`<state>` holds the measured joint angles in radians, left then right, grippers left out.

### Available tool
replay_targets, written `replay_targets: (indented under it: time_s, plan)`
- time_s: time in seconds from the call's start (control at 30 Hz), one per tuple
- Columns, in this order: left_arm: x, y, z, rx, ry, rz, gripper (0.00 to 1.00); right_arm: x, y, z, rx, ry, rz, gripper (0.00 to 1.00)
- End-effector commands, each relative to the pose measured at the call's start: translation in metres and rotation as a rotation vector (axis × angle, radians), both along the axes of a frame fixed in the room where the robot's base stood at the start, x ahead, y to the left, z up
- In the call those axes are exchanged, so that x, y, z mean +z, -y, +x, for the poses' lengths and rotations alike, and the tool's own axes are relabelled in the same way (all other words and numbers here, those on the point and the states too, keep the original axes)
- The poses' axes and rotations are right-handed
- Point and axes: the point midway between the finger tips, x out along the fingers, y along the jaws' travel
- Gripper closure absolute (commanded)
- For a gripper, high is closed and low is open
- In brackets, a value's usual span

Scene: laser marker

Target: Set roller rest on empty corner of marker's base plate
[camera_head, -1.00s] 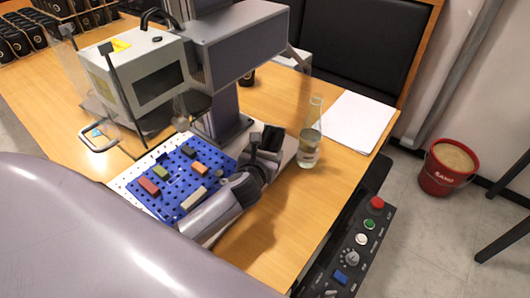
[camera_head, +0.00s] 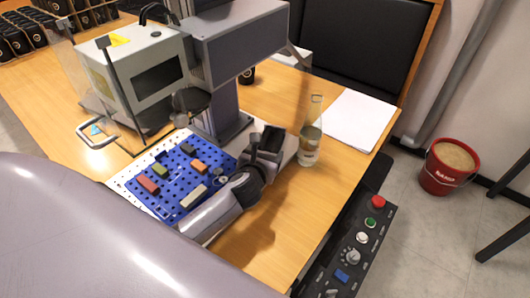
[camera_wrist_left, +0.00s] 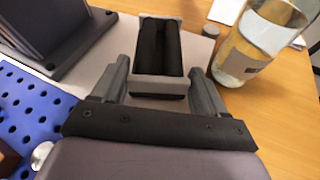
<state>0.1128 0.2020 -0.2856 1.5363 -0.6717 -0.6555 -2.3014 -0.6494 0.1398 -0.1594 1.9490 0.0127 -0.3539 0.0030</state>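The roller rest (camera_head: 268,143), a dark roller in a pale grey frame, is at the right corner of the marker's light grey base plate (camera_head: 290,146), beside the column. It appears to sit on the plate, but its underside is hidden. My left gripper (camera_head: 254,163) is right in front of it, low over the plate. In the left wrist view the roller rest (camera_wrist_left: 158,48) lies ahead, between the tips of my open left gripper (camera_wrist_left: 158,70). A narrow gap shows beside each finger. My right gripper is not in view.
A blue perforated fixture (camera_head: 178,178) with several small coloured blocks lies left of my gripper. A clear glass bottle (camera_head: 309,146) stands close to the plate's right edge. White paper (camera_head: 352,120) lies behind it. A control panel (camera_head: 352,250) is at the table's front right.

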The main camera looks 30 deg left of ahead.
Motion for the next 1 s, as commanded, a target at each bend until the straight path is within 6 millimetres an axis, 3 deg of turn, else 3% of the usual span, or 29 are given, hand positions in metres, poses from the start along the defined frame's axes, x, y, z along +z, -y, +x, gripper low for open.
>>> replay_targets:
  time_s: [0.03,0.1,0.43,0.8,1.0]
  plan:
    - [0.003,0.000,0.001,-0.002,0.007,0.001,0.14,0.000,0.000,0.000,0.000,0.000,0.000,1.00]
    - [0.003,0.000,0.001,-0.002,0.006,0.001,0.00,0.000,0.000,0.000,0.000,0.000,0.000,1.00]
    - [0.002,0.001,-0.007,0.000,-0.002,0.001,0.00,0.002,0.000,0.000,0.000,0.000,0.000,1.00]
    - [0.022,0.013,-0.049,-0.002,0.001,0.002,0.00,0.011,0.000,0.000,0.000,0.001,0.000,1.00]
    - [0.027,0.017,-0.062,-0.001,0.004,0.002,0.00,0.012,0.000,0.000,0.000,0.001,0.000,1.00]
